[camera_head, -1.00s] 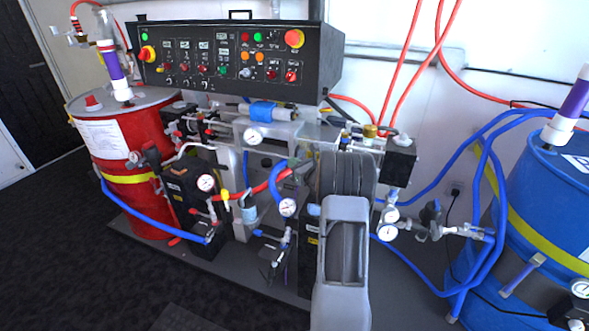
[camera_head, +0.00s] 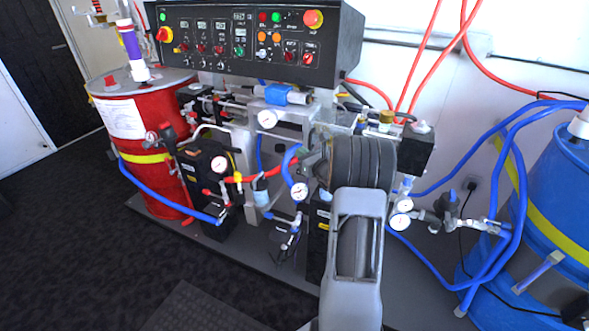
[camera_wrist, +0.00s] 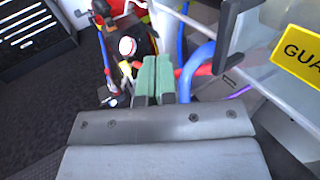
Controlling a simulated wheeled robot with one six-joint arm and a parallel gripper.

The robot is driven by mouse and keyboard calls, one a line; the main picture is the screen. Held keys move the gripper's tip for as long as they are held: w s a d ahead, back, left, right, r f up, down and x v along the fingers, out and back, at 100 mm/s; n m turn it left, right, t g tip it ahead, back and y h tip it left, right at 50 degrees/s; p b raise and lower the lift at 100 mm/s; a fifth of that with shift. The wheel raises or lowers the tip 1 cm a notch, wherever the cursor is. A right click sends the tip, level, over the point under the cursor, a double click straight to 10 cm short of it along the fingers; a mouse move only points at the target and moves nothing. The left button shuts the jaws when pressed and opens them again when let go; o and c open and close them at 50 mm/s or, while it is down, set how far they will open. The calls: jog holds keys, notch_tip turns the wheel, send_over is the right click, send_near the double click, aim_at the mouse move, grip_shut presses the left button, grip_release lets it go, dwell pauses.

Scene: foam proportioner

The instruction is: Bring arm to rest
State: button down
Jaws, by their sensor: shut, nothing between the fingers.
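My gripper (camera_wrist: 155,78) shows in the wrist view with its two green fingers close together, shut and empty. It points toward a white-faced gauge (camera_wrist: 127,47) and a blue hose (camera_wrist: 198,66); I cannot tell whether it touches either. In the head view my grey and black arm (camera_head: 357,235) reaches up from the bottom, in front of the machine's middle. The gripper end lies left of the black wrist, small and partly lost against the pipes and gauges.
The black control panel (camera_head: 250,45) spans the top. A red drum (camera_head: 150,150) stands left, a blue drum (camera_head: 555,210) right, with blue hoses between. A yellow label (camera_wrist: 300,54) is at right in the wrist view. Dark floor at the lower left is open.

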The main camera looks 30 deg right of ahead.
jog(key=s+a+f+n+g+y+p, duration=0.1)
jog(key=s+a+n+g+y+p, duration=0.15)
jog(key=s+a+n+g, duration=0.65)
jog(key=s+a+n+g+y+p, duration=0.2)
jog(key=s+a+n+g+y, duration=0.25)
jog(key=s+a+n, duration=0.7)
jog(key=s+a+r+n+h+p, duration=0.3)
jog(key=r+n+h+p, duration=0.1)
jog(key=r+n, duration=0.3)
jog(key=s+a+r+n+h+p, duration=0.3)
jog(key=r+n, duration=0.4)
jog(key=r, duration=0.3)
jog(key=shift+s+r+n+g+h+p, duration=0.15)
jog(key=shift+s+n+g+h+p, duration=0.4)
jog(key=shift+p, duration=0.7)
